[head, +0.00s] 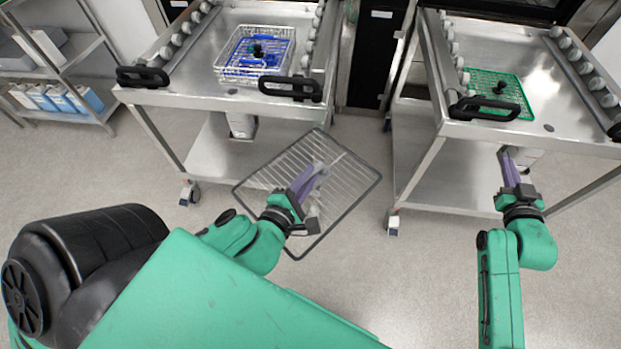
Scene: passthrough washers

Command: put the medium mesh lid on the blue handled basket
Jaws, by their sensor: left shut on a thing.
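A wire basket (222,70) with blue mesh and a black knob in it stands on the left steel cart. I cannot tell whether the blue mesh is a lid or part of the basket. A flat, dark-framed wire mesh panel (345,203) is in my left gripper (323,170), tilted above the floor in front of the carts. The purple fingers are shut on it. A green mesh lid (510,88) with a black knob lies on the right cart. My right gripper (508,160) is below that cart's front edge, apart from the lid; its finger gap is unclear.
The left cart (195,85) and right cart (540,100) have roller rails along their sides and black handles at the front. A gap separates them. A shelf with blue-and-white containers (65,98) stands at far left. Open floor lies before the carts.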

